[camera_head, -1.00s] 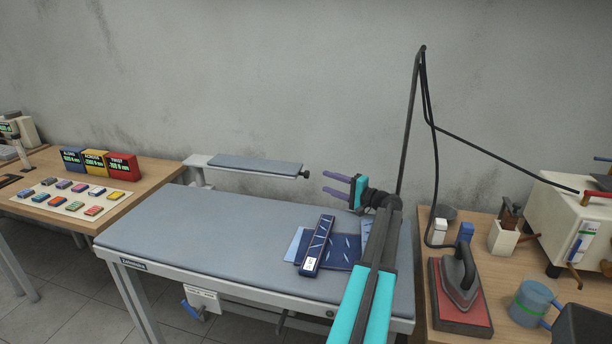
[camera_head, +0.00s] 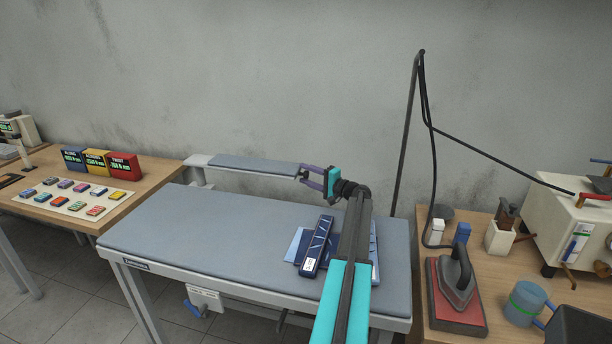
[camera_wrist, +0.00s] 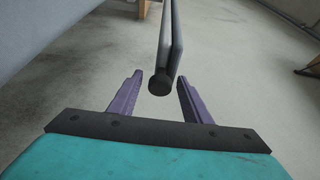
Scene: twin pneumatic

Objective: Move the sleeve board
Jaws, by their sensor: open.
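The sleeve board (camera_head: 252,166) is a narrow grey padded board on a pale arm, standing out over the back of the ironing table. A dark round knob sits at its right end; in the wrist view this knob (camera_wrist: 159,84) lies between the two purple fingers, with the board (camera_wrist: 172,45) edge-on beyond it. My gripper (camera_head: 306,174) is open around the knob end, with a finger on either side. In the wrist view my gripper (camera_wrist: 156,95) shows gaps on both sides of the knob, so the fingers appear not to touch it.
Below is the grey ironing table (camera_head: 190,230) with folded blue cloth (camera_head: 298,243) and a dark patterned strip (camera_head: 318,245) on it. An iron (camera_head: 457,280) stands on the right bench. Coloured boxes (camera_head: 96,161) and several small blocks stand on the left table.

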